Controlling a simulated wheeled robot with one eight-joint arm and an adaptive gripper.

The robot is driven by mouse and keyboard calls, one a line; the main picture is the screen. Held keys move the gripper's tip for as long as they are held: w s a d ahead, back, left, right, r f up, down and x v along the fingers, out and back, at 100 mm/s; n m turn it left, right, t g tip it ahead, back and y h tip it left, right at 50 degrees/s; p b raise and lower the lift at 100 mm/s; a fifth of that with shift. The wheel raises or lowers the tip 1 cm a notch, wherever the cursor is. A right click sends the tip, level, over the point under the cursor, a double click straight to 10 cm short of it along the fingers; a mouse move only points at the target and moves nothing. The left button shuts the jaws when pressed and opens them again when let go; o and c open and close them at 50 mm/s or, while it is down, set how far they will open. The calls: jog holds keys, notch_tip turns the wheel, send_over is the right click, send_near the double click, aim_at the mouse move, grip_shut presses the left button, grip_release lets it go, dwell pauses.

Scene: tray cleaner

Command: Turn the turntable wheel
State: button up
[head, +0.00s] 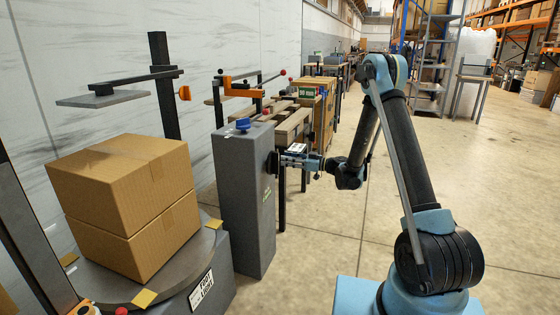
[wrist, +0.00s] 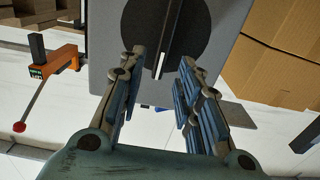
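A tall grey pedestal (head: 243,205) stands at centre left in the head view. A dark round wheel (head: 272,163) sits on its right-hand side. In the wrist view the wheel is a black disc (wrist: 190,35) on the grey face (wrist: 105,50), with a thin raised bar (wrist: 165,42) across it. My gripper (head: 284,160) is at the wheel in the head view. In the wrist view my gripper (wrist: 161,58) is open, its two fingers on either side of the bar, with gaps visible. Contact with the disc cannot be told.
Two stacked cardboard boxes (head: 128,200) stand on the round turntable (head: 105,287) at left. An orange clamp-like part (head: 240,88) and wooden pallets (head: 292,125) are behind. The floor (head: 330,240) right of the pedestal is clear.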

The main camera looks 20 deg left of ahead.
aim_at(273, 163)
jog(key=shift+w+a, duration=0.2)
jog(key=shift+a, duration=2.05)
grip_shut()
